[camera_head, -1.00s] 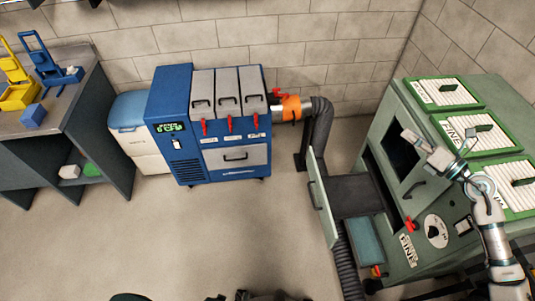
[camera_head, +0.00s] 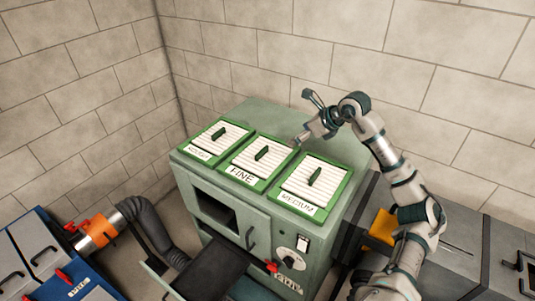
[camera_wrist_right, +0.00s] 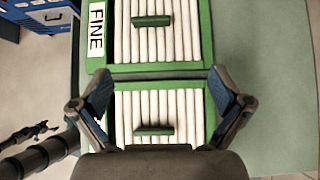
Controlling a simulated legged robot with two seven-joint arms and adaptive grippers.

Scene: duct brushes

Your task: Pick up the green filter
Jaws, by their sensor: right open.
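Three filters with green frames, white pleats and dark handles lie on top of the green cabinet (camera_head: 247,118): the left filter (camera_head: 228,133), the FINE filter (camera_head: 275,152) and the MEDIUM filter (camera_head: 329,178). My right gripper (camera_head: 303,116) is open and empty, above the back of the cabinet top near the MEDIUM filter. In the right wrist view, the open fingers (camera_wrist_right: 161,80) appear either side of a filter (camera_wrist_right: 180,105) and its handle (camera_wrist_right: 154,129). This filter's label is hidden. The FINE filter (camera_wrist_right: 180,20) lies above it in the picture. My left gripper is not visible.
A blue machine (camera_head: 40,262) stands at the lower left, with an orange collar (camera_head: 97,231) and dark duct. The cabinet's front door is open. A grey bench (camera_head: 455,262) with a yellow object (camera_head: 383,226) stands right. Brick walls close the back.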

